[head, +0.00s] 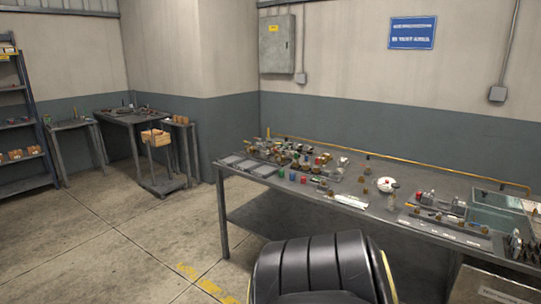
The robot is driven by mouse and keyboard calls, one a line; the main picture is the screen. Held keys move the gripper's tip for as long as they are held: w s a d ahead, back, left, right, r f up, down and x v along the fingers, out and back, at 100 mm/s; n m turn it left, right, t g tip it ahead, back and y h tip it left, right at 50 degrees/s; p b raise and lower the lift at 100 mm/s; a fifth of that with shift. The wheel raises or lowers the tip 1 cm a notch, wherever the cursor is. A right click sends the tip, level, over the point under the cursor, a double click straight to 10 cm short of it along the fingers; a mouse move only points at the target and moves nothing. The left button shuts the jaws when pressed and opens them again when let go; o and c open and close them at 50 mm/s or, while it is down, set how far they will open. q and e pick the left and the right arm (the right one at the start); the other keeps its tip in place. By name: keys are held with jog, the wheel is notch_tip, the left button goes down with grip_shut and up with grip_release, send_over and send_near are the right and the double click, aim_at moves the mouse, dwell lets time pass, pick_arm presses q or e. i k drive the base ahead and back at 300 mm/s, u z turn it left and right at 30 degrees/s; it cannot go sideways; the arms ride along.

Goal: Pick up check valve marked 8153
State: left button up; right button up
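Many small fittings and valves lie on the long grey workbench (375,217) along the right wall. A cluster of metal parts (290,153) sits at the bench's left part, and more parts stand on a flat board (440,228) at its right. The markings are too small to read, so I cannot tell which part is the check valve marked 8153. Neither of my grippers is in view.
A black padded seat-like shape (315,268) stands in front of the bench. A box (490,288) is at the lower right. Shelving (25,125), small tables and a cart (163,184) stand at the left. The concrete floor (100,250) between is clear.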

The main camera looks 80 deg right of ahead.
aim_at(322, 161)
jog(key=z, duration=1.85)
jog(key=i, duration=7.15)
jog(key=z, duration=2.25)
jog(key=i, duration=2.9)
jog(key=z, duration=0.05)
